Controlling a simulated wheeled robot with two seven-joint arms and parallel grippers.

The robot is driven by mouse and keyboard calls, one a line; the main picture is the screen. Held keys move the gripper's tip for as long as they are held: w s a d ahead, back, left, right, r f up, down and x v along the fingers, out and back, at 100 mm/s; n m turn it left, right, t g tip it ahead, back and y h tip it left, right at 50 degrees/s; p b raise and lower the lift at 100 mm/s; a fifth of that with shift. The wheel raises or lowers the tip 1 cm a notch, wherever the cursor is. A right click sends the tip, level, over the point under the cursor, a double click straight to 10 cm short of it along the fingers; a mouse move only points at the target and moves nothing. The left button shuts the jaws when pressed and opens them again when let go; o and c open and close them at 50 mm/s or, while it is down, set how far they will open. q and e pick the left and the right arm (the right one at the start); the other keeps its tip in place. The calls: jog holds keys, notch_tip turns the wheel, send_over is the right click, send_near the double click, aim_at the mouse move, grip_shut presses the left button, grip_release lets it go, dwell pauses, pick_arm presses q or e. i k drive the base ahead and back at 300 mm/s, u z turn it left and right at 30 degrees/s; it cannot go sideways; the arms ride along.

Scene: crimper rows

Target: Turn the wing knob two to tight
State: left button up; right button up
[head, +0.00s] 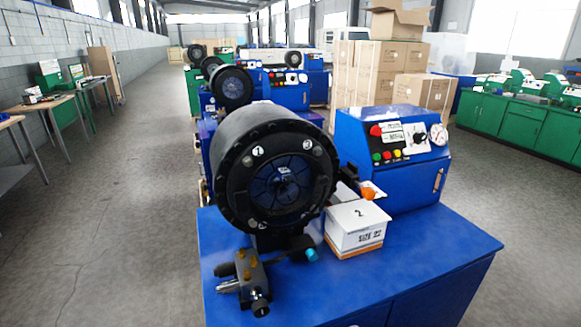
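A blue crimping machine stands on a blue bench (440,252). Its round black crimping head (255,135) faces me, with small white numbered marks on its face ring. No part is clearly marked as wing knob two. A grey valve block (250,275) with brass fittings sits at the bench's front left, with a black knob (260,304) at its lower end. A dark selector (419,140) is on the blue control box (395,170). Whether any of these is the wing knob, I cannot tell. Neither of my grippers is in view.
A white carton (357,228) marked 2 and SIZE 22 stands right of the head, with an orange piece (368,193) behind it. The control box has a red button (376,130) and a gauge (439,134). The bench's front right is clear.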

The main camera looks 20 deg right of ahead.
aim_at(353, 169)
jog(key=z, duration=1.2)
